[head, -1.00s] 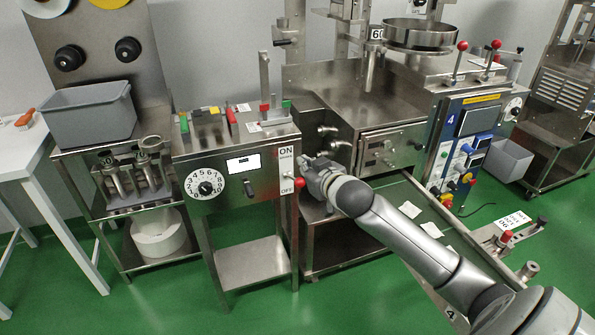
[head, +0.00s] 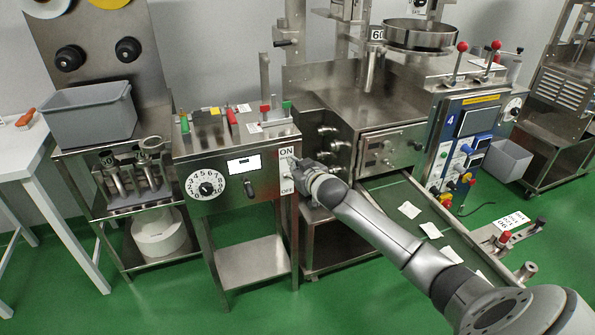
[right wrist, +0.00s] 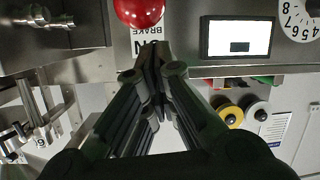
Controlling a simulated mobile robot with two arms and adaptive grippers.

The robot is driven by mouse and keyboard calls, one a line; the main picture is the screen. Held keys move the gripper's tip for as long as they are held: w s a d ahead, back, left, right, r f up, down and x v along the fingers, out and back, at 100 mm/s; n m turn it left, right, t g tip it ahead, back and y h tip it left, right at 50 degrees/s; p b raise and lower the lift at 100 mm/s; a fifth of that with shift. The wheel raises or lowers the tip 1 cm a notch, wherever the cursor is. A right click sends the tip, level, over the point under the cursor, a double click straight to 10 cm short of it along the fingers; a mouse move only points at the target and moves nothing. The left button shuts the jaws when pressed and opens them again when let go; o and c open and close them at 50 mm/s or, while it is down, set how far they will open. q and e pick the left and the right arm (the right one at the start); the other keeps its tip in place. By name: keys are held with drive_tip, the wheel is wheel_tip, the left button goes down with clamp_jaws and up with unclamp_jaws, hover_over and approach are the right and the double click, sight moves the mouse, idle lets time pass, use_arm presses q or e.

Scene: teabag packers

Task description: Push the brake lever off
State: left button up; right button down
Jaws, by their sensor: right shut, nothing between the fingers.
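The brake lever's red ball knob (right wrist: 139,12) shows at the top edge of the right wrist view, which is upside down. It sits past the word BRAKE, on the OFF side of the label. In the head view my right gripper hides the knob. The label (head: 286,153) reads ON at the top and OFF at the bottom, on the front of the steel control box (head: 222,180). My right gripper (head: 294,162) is shut and empty, its fingertips (right wrist: 152,52) over the ON end, apart from the knob in the picture. My left gripper is out of view.
A numbered dial (head: 206,188) and a small black lever (head: 249,188) are left of the label. The steel machine (head: 350,115) stands close on the right, with a green conveyor (head: 410,190) below my right arm.

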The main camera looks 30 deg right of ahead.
drive_tip(key=shift+s+f, duration=0.5)
drive_tip(key=shift+s, duration=0.05)
drive_tip(key=shift+f, duration=0.15)
